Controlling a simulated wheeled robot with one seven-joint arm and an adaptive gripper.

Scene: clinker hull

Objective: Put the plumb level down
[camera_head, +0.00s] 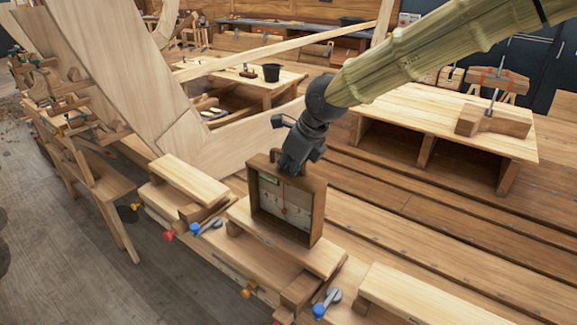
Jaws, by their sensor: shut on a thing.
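The plumb level (286,208) is a brown wooden frame with a pale inner panel and a small reddish bob-like part inside. It is upright at the middle of the view. Its lower edge is at or just above a pale wooden block (245,222); I cannot tell whether they touch. My gripper (292,160) is dark grey and comes from above. It is shut on the top edge of the plumb level. The fingertips are partly hidden behind the frame's top.
Wooden blocks stand left (188,180) and right (425,300), near blue-handled clamps (325,303). A low wooden table (450,118) with a clamped block (495,120) is at the right. Large hull timbers (120,70) rise at the left. A black bucket (271,72) stands behind.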

